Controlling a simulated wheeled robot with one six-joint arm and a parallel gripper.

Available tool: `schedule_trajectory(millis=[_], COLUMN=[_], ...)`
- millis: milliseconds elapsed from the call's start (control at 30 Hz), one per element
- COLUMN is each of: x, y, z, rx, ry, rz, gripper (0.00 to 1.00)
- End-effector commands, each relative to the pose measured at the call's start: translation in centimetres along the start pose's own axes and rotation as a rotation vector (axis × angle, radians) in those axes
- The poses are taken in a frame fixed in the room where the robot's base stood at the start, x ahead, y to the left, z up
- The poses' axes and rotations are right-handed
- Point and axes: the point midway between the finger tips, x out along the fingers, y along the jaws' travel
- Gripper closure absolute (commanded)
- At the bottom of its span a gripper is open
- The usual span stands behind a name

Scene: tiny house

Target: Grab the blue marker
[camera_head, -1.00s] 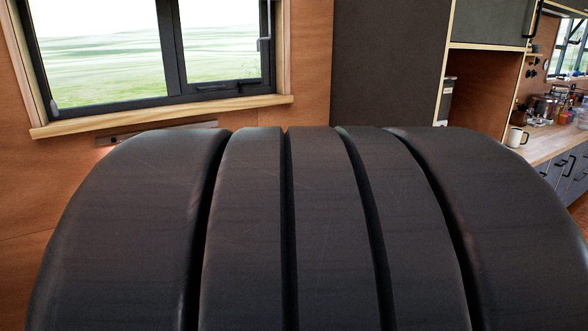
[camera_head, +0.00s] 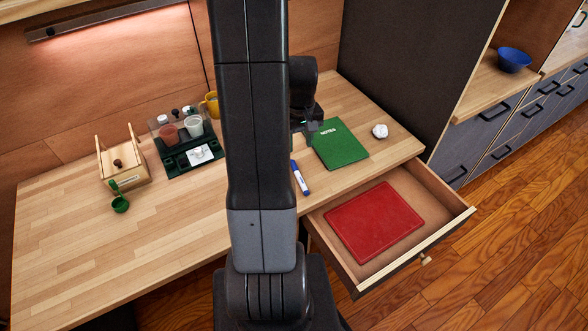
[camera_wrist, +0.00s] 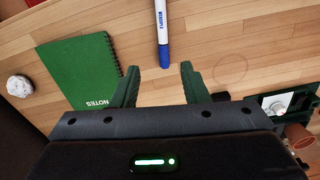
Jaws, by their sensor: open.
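The blue marker (camera_head: 299,178) lies on the wooden desk, just right of my arm in the head view. It has a white barrel with blue parts. In the wrist view the marker (camera_wrist: 161,28) lies ahead of my gripper (camera_wrist: 158,76), its blue end pointing toward the gap between the green fingers; its far end is cut off by the frame. My gripper is open and empty, with the marker beyond the fingertips. In the head view, the gripper (camera_head: 309,127) is partly hidden behind my arm, near the green notebook.
A green notebook (camera_head: 338,144) and crumpled paper (camera_head: 380,131) lie right of the marker. An open drawer (camera_head: 447,219) holds a red book (camera_head: 374,222). A dark organizer (camera_head: 181,163), yellow mug (camera_head: 211,103), wooden box (camera_head: 124,168) and green scoop (camera_head: 120,203) stand left.

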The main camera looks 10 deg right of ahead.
Motion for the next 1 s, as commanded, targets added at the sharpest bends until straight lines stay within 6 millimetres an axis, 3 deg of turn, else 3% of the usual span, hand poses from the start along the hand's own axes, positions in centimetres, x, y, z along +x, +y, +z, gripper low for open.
schedule_trajectory(millis=[100,300,633,1000], x=[2.5,5.4,7.3,11.2], y=[-0.1,-0.1,-0.3,-0.6], z=[0.1,0.1,0.2,0.3], rx=[0.000,0.000,-0.001,0.000], ry=[-0.006,-0.004,-0.003,-0.002], rz=[-0.002,-0.001,-0.001,-0.001], gripper=[0.59,0.59,0.59,0.59])
